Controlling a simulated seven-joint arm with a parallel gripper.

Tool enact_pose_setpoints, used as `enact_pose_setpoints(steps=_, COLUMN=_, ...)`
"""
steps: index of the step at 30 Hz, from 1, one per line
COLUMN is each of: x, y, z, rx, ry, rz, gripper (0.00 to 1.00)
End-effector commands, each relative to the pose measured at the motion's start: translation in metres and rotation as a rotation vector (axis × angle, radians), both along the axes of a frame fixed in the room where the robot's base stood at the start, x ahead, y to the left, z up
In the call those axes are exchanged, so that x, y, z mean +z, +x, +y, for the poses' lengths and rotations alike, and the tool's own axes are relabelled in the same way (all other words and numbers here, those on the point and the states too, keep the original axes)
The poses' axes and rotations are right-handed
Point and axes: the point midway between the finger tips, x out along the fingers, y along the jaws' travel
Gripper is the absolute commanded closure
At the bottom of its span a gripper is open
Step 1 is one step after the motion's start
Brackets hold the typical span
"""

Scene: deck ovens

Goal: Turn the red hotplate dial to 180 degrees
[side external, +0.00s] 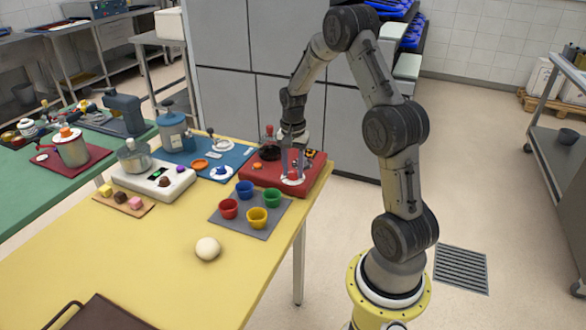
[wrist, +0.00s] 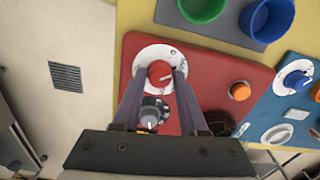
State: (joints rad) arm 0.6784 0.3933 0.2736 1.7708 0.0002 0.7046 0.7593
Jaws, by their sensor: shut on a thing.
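The red hotplate (side external: 262,180) sits at the right end of the yellow table. In the wrist view its red panel (wrist: 205,75) carries the red dial (wrist: 160,73) on a round white scale plate (wrist: 152,54). My gripper (wrist: 159,76) points down over the panel, a finger on each side of the red dial, and is shut on it. A pale mark on the dial points to the right in the wrist view. The scale figures are too small to read. In the side view my gripper (side external: 291,168) partly hides the dial.
A grey knob (wrist: 151,113) is close to my fingers, and an orange button (wrist: 239,90) is farther right. A blue panel with a blue dial (wrist: 297,79) adjoins. A grey mat (side external: 227,216) with coloured cups lies in front. A white ball (side external: 207,249) sits nearby.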

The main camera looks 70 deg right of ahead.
Motion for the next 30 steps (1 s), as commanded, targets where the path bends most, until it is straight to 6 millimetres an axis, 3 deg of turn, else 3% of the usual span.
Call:
enact_pose_setpoints(steps=15, x=0.0014, y=0.0004, z=-0.0008, rx=-0.435, ry=-0.002, rz=-0.002, gripper=1.0)
enact_pose_setpoints(steps=30, x=0.0017, y=0.0005, z=-0.0009, rx=-0.601, ry=-0.003, rz=-0.003, gripper=1.0)
